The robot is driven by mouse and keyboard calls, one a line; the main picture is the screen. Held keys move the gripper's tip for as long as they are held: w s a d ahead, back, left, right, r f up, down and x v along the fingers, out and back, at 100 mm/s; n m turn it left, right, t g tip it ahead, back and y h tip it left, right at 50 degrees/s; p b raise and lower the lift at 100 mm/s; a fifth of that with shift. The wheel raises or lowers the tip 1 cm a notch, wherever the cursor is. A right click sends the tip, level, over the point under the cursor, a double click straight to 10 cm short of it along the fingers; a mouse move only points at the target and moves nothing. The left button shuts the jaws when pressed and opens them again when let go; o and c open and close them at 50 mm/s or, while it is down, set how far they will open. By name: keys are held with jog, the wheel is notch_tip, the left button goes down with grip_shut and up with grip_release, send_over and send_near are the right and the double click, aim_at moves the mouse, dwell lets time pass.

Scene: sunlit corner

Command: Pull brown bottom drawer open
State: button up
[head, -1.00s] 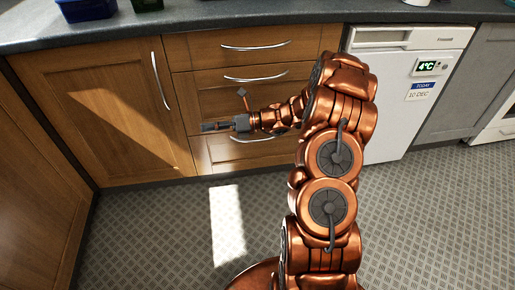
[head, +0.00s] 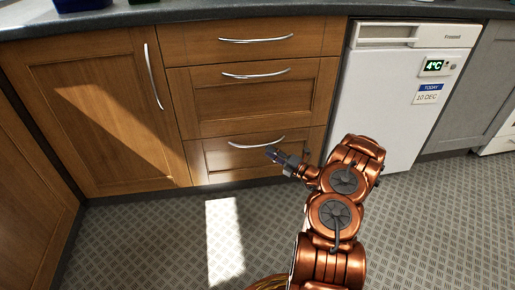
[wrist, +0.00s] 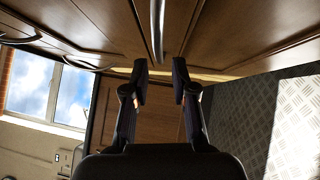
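The brown bottom drawer (head: 225,160) is the lowest of the wooden drawers and looks flush with the cabinet. Its curved silver handle (head: 256,143) runs across the upper part of its front. My gripper (head: 271,154) is just below and in front of the right half of this handle. In the wrist view, my gripper (wrist: 160,68) has its two dark fingers apart, with nothing held between them. A silver handle (wrist: 157,30) shows ahead, in line with the gap between the fingertips. I cannot tell whether the fingers touch it.
Two more drawers, the middle one (head: 250,100) and the top one (head: 250,40), are above. A wooden cupboard door (head: 90,120) is on the left and a white fridge (head: 395,110) on the right. The patterned floor (head: 160,240) in front is clear.

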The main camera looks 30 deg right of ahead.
aim_at(258, 145)
jog(key=b+x, duration=0.2)
jog(key=x, duration=0.3)
jog(key=shift+w+a, duration=0.2)
jog(key=shift+w, duration=0.15)
jog(key=shift+w+a+r, duration=0.15)
jog(key=shift+w+a, duration=0.05)
jog(key=shift+w, duration=0.25)
grip_shut()
